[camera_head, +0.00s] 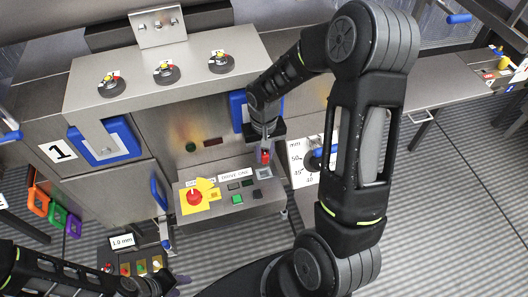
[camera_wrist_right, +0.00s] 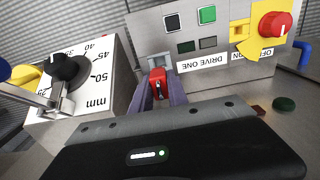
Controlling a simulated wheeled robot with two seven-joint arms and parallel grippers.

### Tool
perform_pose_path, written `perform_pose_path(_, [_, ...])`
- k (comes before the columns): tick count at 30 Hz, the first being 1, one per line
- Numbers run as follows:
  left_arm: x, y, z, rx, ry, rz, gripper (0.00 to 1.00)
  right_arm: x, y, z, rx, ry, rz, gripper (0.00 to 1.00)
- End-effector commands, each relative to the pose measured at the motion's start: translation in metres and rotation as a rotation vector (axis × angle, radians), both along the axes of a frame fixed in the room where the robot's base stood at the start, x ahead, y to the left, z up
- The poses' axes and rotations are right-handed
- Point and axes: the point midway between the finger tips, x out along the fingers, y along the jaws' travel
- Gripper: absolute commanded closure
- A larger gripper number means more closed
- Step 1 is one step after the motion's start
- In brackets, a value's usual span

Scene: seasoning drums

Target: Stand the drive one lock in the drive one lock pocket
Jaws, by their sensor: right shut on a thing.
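The drive one lock, a small red padlock (camera_head: 265,156), is held in my right gripper (camera_head: 264,148) at the right end of the DRIVE ONE panel (camera_head: 222,207). In the right wrist view the red lock (camera_wrist_right: 158,84) sits between the two purple-grey fingers of the right gripper (camera_wrist_right: 160,90), which is shut on it. The pale square pocket (camera_head: 264,173) is just below the lock; in the wrist view the pocket (camera_wrist_right: 155,62) is partly hidden behind it. I cannot tell whether they touch. My left gripper (camera_head: 172,284) is low at the bottom left, its jaw opening unclear.
A red knob on a yellow plate (camera_head: 195,196) is on the panel's left. A white mm scale block with a black knob (camera_wrist_right: 68,72) stands beside the panel. A blue-framed opening (camera_head: 238,110) is behind my right wrist. Several knobs (camera_head: 166,72) top the machine.

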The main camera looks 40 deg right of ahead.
Motion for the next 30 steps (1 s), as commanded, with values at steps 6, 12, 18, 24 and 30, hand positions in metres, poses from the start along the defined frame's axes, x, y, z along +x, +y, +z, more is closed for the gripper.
perform_pose_path(6, [0.001, 0.0, -0.023, -0.001, -0.002, 0.001, 0.64, 0.0, 0.0, -0.026, 0.0, 0.0, 0.0, 1.0])
perform_pose_path(12, [0.001, 0.0, -0.033, -0.001, -0.003, 0.001, 0.64, 0.0, 0.0, -0.037, 0.0, 0.0, 0.0, 1.0])
perform_pose_path(18, [0.001, 0.0, -0.035, -0.001, -0.003, 0.001, 0.64, 0.0, 0.0, -0.04, 0.0, -0.001, 0.0, 1.0])
perform_pose_path(24, [0.001, 0.0, -0.034, -0.001, -0.003, 0.0, 0.64, 0.0, 0.0, -0.04, 0.0, -0.001, 0.0, 1.0])
perform_pose_path(30, [0.001, 0.0, -0.034, -0.001, -0.003, 0.0, 0.64, 0.0, 0.0, -0.04, 0.0, -0.001, 0.0, 1.0])
